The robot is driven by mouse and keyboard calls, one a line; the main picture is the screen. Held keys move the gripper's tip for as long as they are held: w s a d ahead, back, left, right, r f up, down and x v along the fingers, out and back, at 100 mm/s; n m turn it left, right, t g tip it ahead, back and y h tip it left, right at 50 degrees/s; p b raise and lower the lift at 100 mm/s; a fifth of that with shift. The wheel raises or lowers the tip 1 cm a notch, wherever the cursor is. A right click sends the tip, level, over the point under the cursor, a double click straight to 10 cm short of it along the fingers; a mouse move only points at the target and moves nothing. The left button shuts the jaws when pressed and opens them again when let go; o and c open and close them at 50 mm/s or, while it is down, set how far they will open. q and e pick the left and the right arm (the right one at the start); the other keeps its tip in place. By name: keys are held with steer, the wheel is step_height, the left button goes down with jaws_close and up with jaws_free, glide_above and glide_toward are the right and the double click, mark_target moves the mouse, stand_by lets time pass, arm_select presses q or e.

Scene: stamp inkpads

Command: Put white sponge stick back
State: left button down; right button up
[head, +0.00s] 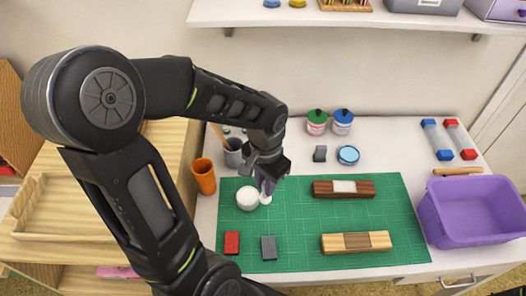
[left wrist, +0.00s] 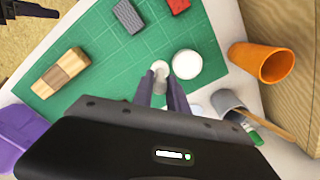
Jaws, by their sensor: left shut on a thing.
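My left gripper (head: 265,186) reaches down over the left part of the green mat (head: 300,220). It is shut on the white sponge stick (head: 267,198), whose pale end shows between the fingertips in the left wrist view (left wrist: 160,69).
An orange cup (head: 203,176) stands left of the mat. Red (head: 232,243) and grey (head: 269,247) blocks and two wooden blocks (head: 357,242) lie on the mat. Green and blue jars (head: 317,122) stand behind, and a purple bin (head: 470,212) at right. The mat's middle is clear.

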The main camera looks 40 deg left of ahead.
arm_select(q)
steer(key=shift+s, duration=0.1)
steer(key=w+a+f+p, duration=0.1)
steer(key=w+a+f, duration=0.1)
steer(key=w+a, duration=1)
steer(key=w, duration=0.3)
steer(key=shift+a, duration=0.25)
step_height(320, 180, down, 5)
steer(key=b, duration=0.3)
steer(key=shift+r, duration=0.2)
steer(key=shift+w+a+f, duration=0.1)
steer(key=shift+w+f, duration=0.05)
steer(key=shift+f, duration=0.1)
